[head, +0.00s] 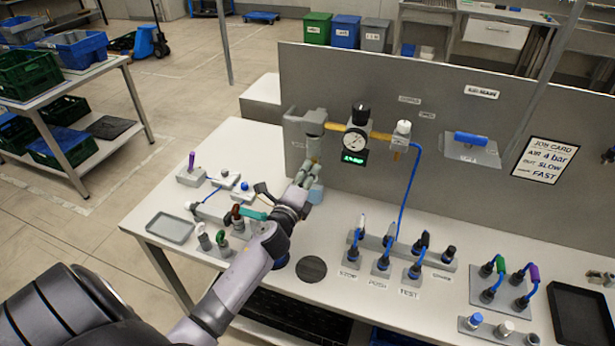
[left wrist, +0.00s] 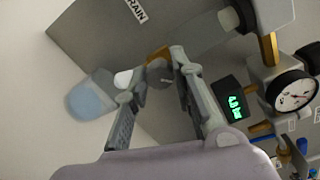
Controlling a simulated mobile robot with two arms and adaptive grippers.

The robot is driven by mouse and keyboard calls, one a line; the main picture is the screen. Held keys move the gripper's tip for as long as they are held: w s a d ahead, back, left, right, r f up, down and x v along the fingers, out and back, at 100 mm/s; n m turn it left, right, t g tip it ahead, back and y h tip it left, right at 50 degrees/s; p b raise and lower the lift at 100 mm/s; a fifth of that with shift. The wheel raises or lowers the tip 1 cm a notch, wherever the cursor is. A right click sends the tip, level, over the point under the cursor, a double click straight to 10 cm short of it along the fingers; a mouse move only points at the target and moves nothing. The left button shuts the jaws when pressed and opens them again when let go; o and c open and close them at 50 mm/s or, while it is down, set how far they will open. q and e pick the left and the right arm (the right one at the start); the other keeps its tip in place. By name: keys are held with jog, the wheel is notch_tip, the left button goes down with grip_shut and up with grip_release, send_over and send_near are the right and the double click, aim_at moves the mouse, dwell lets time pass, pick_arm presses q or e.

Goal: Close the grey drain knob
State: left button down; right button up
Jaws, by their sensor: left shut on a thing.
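My left gripper (head: 305,172) reaches over the bench to the lower end of the grey filter unit (head: 306,126) on the panel. In the left wrist view its two fingers (left wrist: 155,72) are closed around the small grey drain knob (left wrist: 163,73), which is mostly hidden by them. A brass-coloured fitting (left wrist: 158,56) sits by the knob. A pale blue cup (left wrist: 88,97) is beside the fingers. It also shows in the head view (head: 316,194) below the gripper. A "DRAIN" label (left wrist: 136,10) is on the panel. My right gripper is not in view.
A pressure gauge (head: 356,142) with a green display (head: 354,157) is right of the filter. A blue hose (head: 411,190) hangs farther right. Hose couplings (head: 401,255) stand on the bench. A grey tray (head: 170,228) lies at left. The panel (head: 440,110) rises close behind the gripper.

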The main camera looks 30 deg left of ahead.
pick_arm(q)
jog(key=n, duration=0.4)
jog(key=shift+n, duration=0.3)
jog(key=n, duration=0.4)
jog(key=shift+f+n, duration=0.1)
jog(key=shift+n, duration=0.3)
jog(key=c, duration=1.3)
grip_release()
jog(key=shift+c, duration=0.2)
jog(key=shift+s, duration=0.1)
jog(key=v, duration=1.2)
